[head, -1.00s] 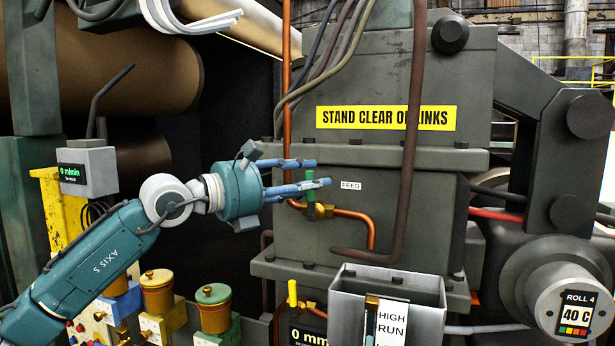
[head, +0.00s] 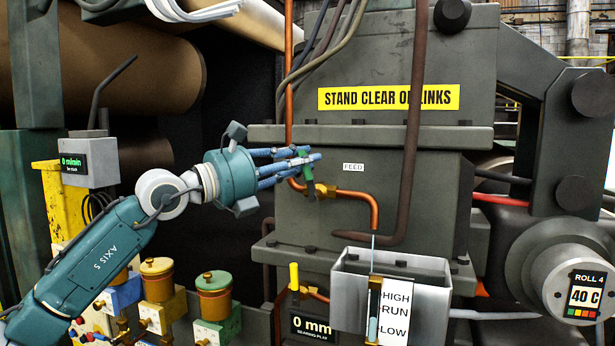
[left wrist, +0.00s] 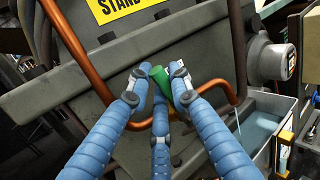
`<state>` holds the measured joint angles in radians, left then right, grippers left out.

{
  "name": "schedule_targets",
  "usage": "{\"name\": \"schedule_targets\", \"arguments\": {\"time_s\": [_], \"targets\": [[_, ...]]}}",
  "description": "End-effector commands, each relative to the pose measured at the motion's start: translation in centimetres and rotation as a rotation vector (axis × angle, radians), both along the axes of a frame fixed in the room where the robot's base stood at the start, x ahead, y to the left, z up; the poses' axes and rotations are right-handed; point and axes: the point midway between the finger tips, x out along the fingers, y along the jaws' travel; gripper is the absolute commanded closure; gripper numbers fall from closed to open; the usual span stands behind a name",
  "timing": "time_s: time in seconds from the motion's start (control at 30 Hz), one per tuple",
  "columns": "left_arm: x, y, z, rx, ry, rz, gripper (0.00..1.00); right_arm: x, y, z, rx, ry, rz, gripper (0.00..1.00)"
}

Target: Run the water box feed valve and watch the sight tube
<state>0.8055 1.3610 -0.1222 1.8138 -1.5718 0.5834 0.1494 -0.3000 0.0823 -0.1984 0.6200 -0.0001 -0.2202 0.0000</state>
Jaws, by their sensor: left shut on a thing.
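My left gripper (head: 312,157) is shut on the green handle (head: 308,174) of the feed valve, beside the FEED label (head: 353,167). The handle is tilted, and its top is between the fingers in the left wrist view (left wrist: 160,76). A copper pipe (head: 374,212) runs from the valve to above the grey water box (head: 347,290). A thin water stream (head: 374,250) falls from its end. The sight tube (head: 373,327) on the box front shows pale blue water, its top a little below the RUN mark. My right gripper is not in view.
A brown pipe (head: 411,170) hangs right of the valve. A vertical copper pipe (head: 289,75) stands behind the fingers. A small yellow-handled valve (head: 294,277) and a 0 mm display (head: 313,325) are lower down, left of the box.

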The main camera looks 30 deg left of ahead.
Motion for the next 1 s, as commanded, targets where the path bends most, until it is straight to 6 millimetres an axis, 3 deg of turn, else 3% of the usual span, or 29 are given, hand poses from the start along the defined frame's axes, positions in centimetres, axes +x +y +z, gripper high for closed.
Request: {"name": "schedule_targets", "arguments": {"time_s": [0.03,0.1,0.5,0.7,1.0], "targets": [[-0.1,0.3,-1.0,-0.043,-0.014,0.0,1.0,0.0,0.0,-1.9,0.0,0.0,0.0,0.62],[-0.2,0.8,-1.2,-0.103,-0.028,0.0,1.0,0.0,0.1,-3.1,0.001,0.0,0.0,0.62],[-0.7,2.7,-2.1,-0.409,-0.104,-0.002,1.0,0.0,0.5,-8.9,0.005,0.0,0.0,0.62],[-0.9,3.3,-2.3,-0.509,-0.126,-0.002,1.0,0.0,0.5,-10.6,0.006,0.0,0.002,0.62],[-0.9,3.6,-2.4,-0.571,-0.14,-0.001,1.0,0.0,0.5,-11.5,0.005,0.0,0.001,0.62]]}}
